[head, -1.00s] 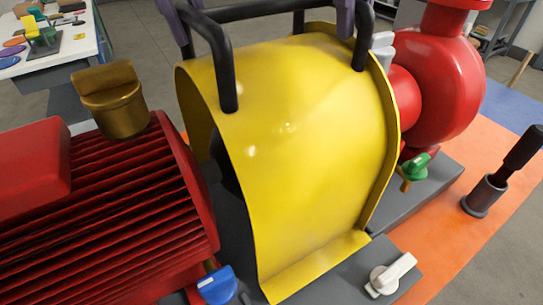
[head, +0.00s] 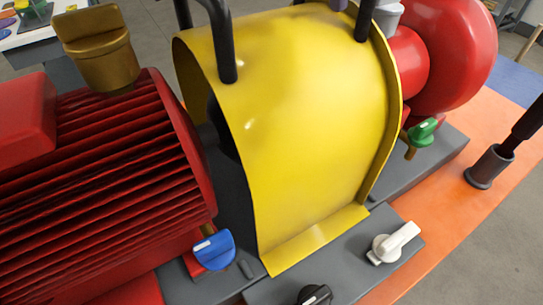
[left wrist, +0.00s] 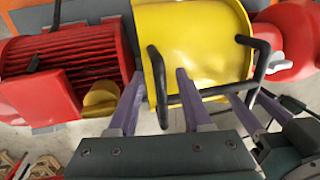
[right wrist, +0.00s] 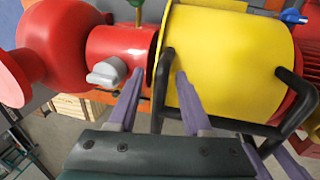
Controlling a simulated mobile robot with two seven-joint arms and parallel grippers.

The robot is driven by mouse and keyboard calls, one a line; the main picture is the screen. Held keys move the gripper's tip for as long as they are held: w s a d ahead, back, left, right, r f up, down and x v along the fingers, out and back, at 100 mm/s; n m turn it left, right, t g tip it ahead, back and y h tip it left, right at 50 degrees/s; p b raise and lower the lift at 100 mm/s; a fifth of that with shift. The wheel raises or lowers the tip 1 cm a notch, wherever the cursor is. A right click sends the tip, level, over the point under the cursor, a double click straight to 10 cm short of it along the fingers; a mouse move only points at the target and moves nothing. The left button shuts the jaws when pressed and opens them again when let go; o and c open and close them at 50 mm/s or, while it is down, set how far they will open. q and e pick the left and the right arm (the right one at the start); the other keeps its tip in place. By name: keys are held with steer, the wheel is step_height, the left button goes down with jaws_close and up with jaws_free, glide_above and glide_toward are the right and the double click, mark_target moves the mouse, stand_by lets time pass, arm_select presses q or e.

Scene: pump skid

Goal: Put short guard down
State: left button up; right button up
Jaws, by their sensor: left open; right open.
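The short guard is a yellow arched cover (head: 310,130) with black bar handles (head: 222,45) on top. It stands upright over the gap between the red finned motor and the red pump, its front flange at the grey base (head: 345,268); I cannot tell whether it bears fully. My left gripper (left wrist: 159,74) is open in the left wrist view, its purple fingers either side of a black handle leg. My right gripper (right wrist: 159,74) is open likewise around another leg in the right wrist view. In the head view the handle tops and most of both grippers are out of frame.
The finned motor (head: 95,190) is at left with a brass-coloured cup (head: 100,50) above it. The red pump (head: 450,60) is at right. Blue (head: 214,250), white (head: 394,243), black (head: 315,295) and green (head: 424,130) knobs surround the guard. A black-handled post (head: 490,165) stands at right.

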steer(key=shift+a+r, duration=0.1)
steer(key=shift+r, duration=0.25)
arm_select(q)
steer(key=r, duration=0.3)
steer(key=a+r, duration=0.1)
steer(key=r, duration=0.1)
steer(key=shift+s+r, duration=0.2)
steer(key=shift+s, duration=0.05)
arm_select(e)
step_height(320, 180, up, 7)
steer(key=a, duration=0.1)
steer(key=shift+s+f, duration=0.2)
steer(key=shift+s, duration=0.15)
